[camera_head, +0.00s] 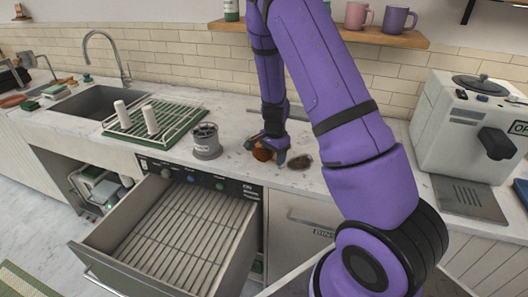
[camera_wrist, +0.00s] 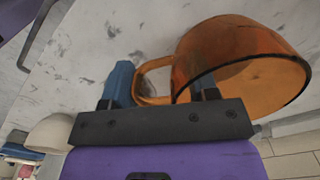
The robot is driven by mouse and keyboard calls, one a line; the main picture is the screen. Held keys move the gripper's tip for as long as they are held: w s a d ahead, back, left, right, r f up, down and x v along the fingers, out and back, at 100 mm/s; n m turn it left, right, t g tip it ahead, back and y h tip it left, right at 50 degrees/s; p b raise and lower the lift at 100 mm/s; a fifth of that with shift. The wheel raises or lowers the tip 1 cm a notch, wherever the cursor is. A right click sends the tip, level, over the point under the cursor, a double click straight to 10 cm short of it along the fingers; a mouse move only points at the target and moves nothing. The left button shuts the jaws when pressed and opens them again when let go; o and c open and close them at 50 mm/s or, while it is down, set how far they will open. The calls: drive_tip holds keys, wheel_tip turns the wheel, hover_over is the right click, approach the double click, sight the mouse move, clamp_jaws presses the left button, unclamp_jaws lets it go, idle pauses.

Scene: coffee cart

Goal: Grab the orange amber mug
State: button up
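The orange amber mug (camera_wrist: 240,65) is translucent and fills the upper right of the wrist view, its handle (camera_wrist: 150,80) facing left. In the head view the mug (camera_head: 262,154) shows as a small orange patch on the counter, mostly hidden by my gripper (camera_head: 272,146). In the wrist view my gripper (camera_wrist: 162,88) has its two blue-tipped fingers apart. The handle lies between them, with the left finger outside it and the right finger close to the mug's wall. I cannot tell whether either finger touches the mug.
A dark oval item (camera_head: 300,161) lies just right of the mug. A grey canister (camera_head: 206,142) and a green drying rack (camera_head: 158,125) stand to the left. An open drawer (camera_head: 120,222) juts out below the counter. A coffee machine (camera_head: 455,115) stands at right.

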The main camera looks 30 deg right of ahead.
drive_tip(key=shift+s, duration=0.1)
drive_tip(key=c, duration=0.5)
drive_tip(key=shift+r, duration=0.1)
